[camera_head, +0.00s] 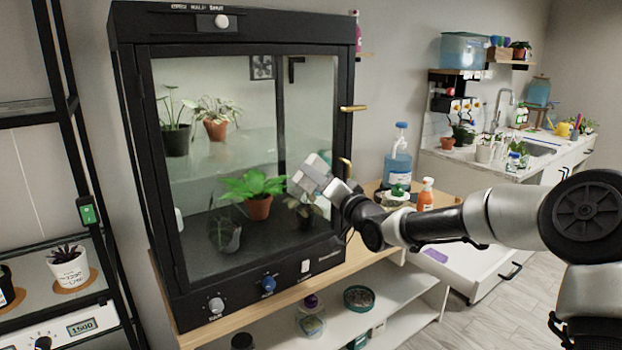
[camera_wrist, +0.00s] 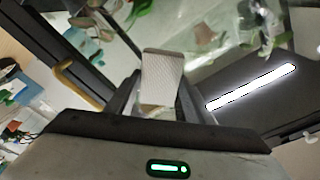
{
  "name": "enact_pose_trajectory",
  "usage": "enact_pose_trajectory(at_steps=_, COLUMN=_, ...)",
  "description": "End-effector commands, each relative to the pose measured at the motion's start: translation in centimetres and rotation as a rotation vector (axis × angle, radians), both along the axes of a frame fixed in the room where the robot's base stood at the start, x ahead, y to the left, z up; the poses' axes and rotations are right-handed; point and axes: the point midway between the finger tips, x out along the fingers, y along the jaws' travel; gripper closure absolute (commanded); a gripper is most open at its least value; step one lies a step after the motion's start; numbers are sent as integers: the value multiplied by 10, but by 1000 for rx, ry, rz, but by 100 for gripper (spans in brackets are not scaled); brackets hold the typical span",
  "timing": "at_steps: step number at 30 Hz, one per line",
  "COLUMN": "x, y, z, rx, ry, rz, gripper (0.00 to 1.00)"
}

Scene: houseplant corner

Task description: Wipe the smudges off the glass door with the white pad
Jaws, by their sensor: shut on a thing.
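The glass door (camera_head: 225,155) is the front of a black plant cabinet, and it is shut. Pale hazy patches show on its glass, but I cannot tell smudge from reflection. My gripper (camera_head: 324,186) is in front of the door's lower right part. It is shut on the white pad (camera_head: 313,172). In the wrist view the white pad (camera_wrist: 162,80) stands out between the two fingers of my gripper (camera_wrist: 158,98), with its far end towards the glass. I cannot tell whether the pad touches the glass.
Potted plants (camera_head: 258,206) are behind the glass.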

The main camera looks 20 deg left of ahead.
Motion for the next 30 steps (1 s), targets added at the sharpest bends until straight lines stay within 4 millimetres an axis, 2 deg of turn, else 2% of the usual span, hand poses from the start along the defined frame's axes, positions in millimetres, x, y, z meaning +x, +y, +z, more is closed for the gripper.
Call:
enact_pose_trajectory(at_steps=7, x=16, y=-15, z=2, rx=2, ry=0, rz=-3, gripper=70)
enact_pose_trajectory(at_steps=15, x=20, y=-14, z=0, rx=0, ry=-1, rz=1, gripper=70)
enact_pose_trajectory(at_steps=30, x=-11, y=10, z=0, rx=-1, ry=-2, rz=5, gripper=70)
